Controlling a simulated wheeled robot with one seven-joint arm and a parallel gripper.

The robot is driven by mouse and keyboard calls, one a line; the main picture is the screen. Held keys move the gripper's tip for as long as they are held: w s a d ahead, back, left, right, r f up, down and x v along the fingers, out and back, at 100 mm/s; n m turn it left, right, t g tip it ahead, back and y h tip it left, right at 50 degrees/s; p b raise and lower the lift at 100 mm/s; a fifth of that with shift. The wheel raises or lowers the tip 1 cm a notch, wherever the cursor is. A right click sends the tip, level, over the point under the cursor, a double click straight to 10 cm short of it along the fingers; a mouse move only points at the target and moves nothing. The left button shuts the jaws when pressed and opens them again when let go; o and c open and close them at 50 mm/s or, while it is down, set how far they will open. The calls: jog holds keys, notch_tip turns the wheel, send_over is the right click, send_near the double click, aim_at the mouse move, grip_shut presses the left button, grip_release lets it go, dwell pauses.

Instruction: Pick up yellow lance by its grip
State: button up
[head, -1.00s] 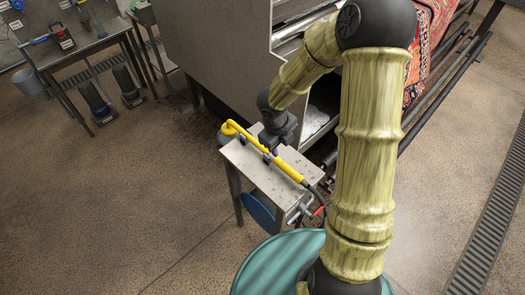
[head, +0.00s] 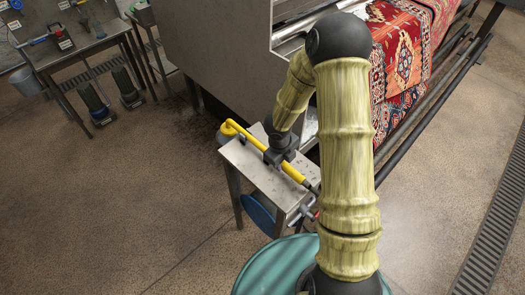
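The yellow lance (head: 246,137) lies diagonally on a small metal table (head: 262,182), its curved end at the far left and its dark hose end at the near right. My gripper (head: 276,158) points down at the middle of the lance and hides part of it. Yellow shows on both sides of the gripper. The fingers are too small and dark to tell whether they are open, shut or touching the lance.
A large grey metal machine (head: 215,55) with red patterned rugs (head: 405,45) stands behind the table. A teal round drum top (head: 270,270) is in front, and a blue disc (head: 258,214) is below the tabletop. Open floor lies to the left.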

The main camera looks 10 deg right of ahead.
aim_at(284, 164)
jog(key=f, duration=0.1)
jog(key=f+b, duration=0.1)
jog(key=f, duration=0.3)
jog(key=shift+w+d, duration=0.35)
jog(key=shift+d, duration=0.05)
grip_shut()
